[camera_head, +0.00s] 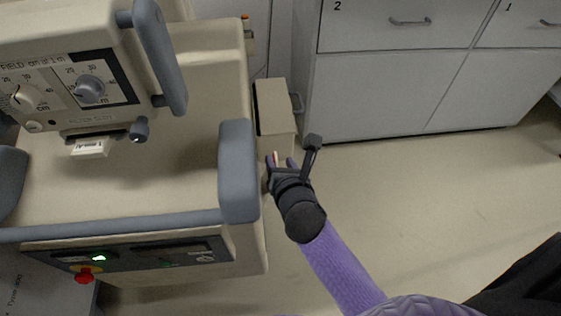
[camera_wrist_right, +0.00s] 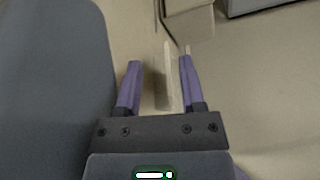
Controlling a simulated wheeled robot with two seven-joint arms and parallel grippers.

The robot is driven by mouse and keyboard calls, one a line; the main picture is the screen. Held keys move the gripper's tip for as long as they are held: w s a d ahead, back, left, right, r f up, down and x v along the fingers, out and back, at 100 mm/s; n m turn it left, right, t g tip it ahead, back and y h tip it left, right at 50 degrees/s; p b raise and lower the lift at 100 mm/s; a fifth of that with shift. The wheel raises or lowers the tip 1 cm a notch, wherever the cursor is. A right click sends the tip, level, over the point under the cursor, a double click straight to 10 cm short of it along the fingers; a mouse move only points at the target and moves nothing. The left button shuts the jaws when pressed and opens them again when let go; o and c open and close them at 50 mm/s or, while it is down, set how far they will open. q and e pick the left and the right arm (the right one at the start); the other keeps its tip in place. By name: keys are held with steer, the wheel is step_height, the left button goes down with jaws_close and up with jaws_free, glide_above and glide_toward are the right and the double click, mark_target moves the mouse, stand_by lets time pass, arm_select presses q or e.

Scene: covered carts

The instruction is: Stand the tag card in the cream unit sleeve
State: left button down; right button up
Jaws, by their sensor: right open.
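My right gripper (camera_head: 280,165) is open beside the grey corner bumper of the cream unit (camera_head: 190,75). In the right wrist view, a thin pale upright piece, seemingly the tag card (camera_wrist_right: 168,80), stands between the spread purple fingers, nearer the right one; I cannot tell whether it touches. In the head view only a small white and red sliver (camera_head: 275,157) shows at the fingertips. A cream box (camera_head: 275,110) on the unit's side lies just beyond the fingers; I cannot tell if it is the sleeve. My left gripper is out of view.
The grey corner bumper (camera_head: 238,170) is close on the gripper's left and fills the left of the wrist view. Grey cabinets with drawers (camera_head: 400,70) stand behind. A labelled white plate (camera_head: 90,147) sits at the unit's filter slot.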

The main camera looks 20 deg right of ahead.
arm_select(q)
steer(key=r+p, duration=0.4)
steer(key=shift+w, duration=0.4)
arm_select(e)
steer(key=v, duration=1)
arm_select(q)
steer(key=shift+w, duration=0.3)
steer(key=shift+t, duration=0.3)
arm_select(e)
steer(key=shift+f, duration=0.1)
